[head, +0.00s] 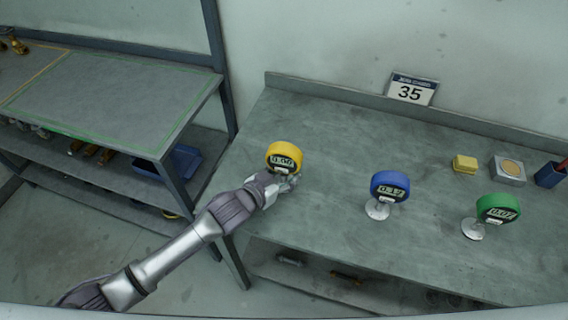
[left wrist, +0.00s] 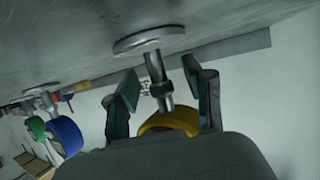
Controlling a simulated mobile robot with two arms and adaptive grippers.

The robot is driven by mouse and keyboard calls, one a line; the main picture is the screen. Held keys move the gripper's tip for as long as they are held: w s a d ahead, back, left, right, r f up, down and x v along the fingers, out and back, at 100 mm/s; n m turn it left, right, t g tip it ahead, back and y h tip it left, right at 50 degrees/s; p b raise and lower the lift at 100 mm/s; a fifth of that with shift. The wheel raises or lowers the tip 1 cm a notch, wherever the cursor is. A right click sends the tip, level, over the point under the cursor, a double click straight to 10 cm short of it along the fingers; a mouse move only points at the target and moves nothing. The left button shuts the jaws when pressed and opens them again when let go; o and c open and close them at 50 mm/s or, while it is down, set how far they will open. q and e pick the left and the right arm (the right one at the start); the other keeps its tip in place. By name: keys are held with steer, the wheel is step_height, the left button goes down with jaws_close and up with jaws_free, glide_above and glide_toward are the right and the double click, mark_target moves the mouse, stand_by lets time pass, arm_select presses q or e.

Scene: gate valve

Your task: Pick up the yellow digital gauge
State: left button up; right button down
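The yellow digital gauge (head: 284,157) reads 0.00 and stands on the grey workbench, near its left end. My left gripper (head: 288,183) reaches it from the front left, low at its stem, and hides its base in the head view. In the left wrist view, which is upside down, the gauge's yellow rim (left wrist: 172,124) and metal stem show. My left gripper (left wrist: 161,78) is open, with one finger on each side of the stem and gaps visible between. The round base rests on the bench. My right gripper is not in view.
A blue gauge (head: 389,186) and a green gauge (head: 497,208) stand to the right on the workbench (head: 330,130). A yellow block (head: 464,163), a grey box (head: 508,171) and a "35" sign (head: 411,90) are further back. Another table (head: 110,90) stands left.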

arm_select(q)
jaws_close()
steer(key=shift+r, duration=0.1)
